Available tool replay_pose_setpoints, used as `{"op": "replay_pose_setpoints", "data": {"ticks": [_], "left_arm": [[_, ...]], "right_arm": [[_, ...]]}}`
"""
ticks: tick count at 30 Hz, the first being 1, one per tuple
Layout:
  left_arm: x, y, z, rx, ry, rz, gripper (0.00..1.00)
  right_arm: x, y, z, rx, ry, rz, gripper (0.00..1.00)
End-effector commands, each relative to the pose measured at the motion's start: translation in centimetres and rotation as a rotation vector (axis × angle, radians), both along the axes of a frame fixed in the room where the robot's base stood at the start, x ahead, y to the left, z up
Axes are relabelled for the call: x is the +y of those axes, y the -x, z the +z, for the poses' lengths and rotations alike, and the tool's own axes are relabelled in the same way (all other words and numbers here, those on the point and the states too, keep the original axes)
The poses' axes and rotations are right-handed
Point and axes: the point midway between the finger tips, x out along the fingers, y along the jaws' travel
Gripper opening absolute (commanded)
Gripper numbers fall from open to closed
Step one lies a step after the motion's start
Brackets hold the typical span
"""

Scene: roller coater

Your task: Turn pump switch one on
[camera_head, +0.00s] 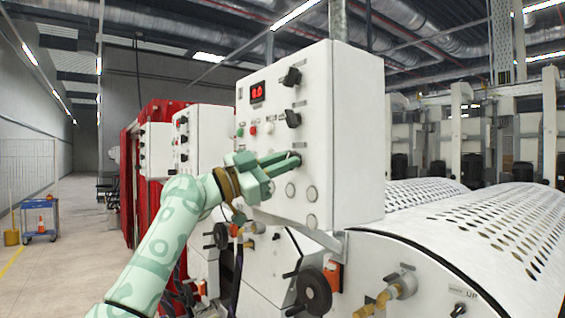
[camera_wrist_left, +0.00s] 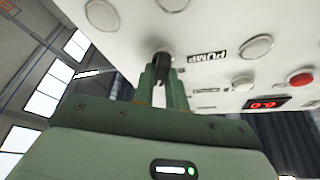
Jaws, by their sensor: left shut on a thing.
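The white control panel (camera_head: 340,130) fills the middle of the head view. My left gripper (camera_head: 293,161) reaches up to its front face from the lower left. In the left wrist view its two green fingers (camera_wrist_left: 162,72) are closed around a small dark switch knob (camera_wrist_left: 163,57) beside the "PUMP" label (camera_wrist_left: 207,56). The fingers hide most of this knob, so its exact turn is hard to tell. My right gripper is in neither view.
Two black rotary knobs (camera_head: 291,77) sit higher on the panel, near a red "0.0" display (camera_head: 257,91). Pale round buttons (camera_head: 312,194) lie close to the gripper. Below are a black handwheel (camera_head: 314,291) and a perforated roller cover (camera_head: 480,235) at right.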

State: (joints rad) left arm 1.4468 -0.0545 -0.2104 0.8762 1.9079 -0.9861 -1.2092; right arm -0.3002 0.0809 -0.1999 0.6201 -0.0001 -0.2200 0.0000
Motion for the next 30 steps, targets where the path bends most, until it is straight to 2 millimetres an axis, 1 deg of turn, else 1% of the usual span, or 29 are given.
{"op": "replay_pose_setpoints", "data": {"ticks": [1, 2, 3, 11, 14, 17, 20, 24, 30], "left_arm": [[0.0, 0.0, 0.0, -0.002, -0.002, 0.001, 0.16], [0.0, 0.0, 0.0, -0.001, -0.002, 0.000, 0.25], [0.0, 0.0, 0.0, -0.001, -0.002, 0.000, 0.35], [0.0, 0.0, 0.0, 0.000, -0.001, 0.001, 0.35], [0.4, 0.1, -0.3, 0.000, 0.000, 0.002, 0.35], [1.7, 0.6, -0.9, -0.003, -0.001, 0.003, 0.35], [3.7, 1.4, -1.9, -0.002, -0.001, 0.005, 0.35], [7.1, 2.9, -3.3, -0.001, -0.002, 0.006, 0.35], [11.3, 4.9, -4.7, 0.000, -0.002, 0.004, 0.35]], "right_arm": [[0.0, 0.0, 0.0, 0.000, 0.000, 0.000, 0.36], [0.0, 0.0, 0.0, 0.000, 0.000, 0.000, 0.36], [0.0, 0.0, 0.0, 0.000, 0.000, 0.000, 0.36], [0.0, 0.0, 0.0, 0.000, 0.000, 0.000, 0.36], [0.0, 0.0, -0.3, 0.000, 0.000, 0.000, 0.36], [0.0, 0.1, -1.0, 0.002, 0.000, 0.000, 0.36], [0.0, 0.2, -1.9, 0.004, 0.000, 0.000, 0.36], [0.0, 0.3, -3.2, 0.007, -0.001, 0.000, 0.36], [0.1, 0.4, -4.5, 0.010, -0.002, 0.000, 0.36]]}}
